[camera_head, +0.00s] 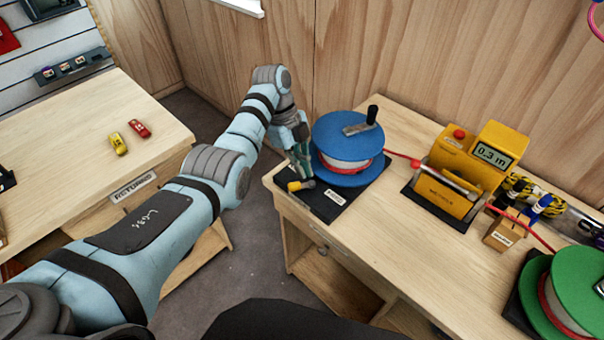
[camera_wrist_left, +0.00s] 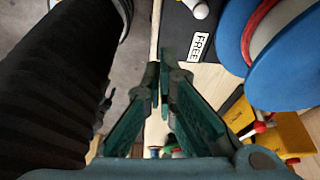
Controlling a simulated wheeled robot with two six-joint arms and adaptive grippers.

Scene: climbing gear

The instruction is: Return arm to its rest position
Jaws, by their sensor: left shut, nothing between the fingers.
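My left arm (camera_head: 150,232) reaches in from the lower left across the gap between the two tables. Its gripper (camera_head: 303,172) hangs fingers-down beside the left side of the blue spool (camera_head: 346,138), near the black base plate (camera_head: 328,203). In the left wrist view the green gripper fingers (camera_wrist_left: 162,92) meet at their tips, with nothing held. The blue spool also shows in that view (camera_wrist_left: 285,85), to the right of the fingers. A yellow-ended lever (camera_head: 297,186) sits at the plate's edge, close to the fingertips. My right gripper is not in view.
A yellow meter (camera_head: 448,178) reading 0.3 m, a green spool (camera_head: 569,296) and a small label block (camera_head: 503,235) stand on the right table. A red cord runs between them. The left table (camera_head: 60,170) holds a yellow and a red piece. Grey floor shows between the tables.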

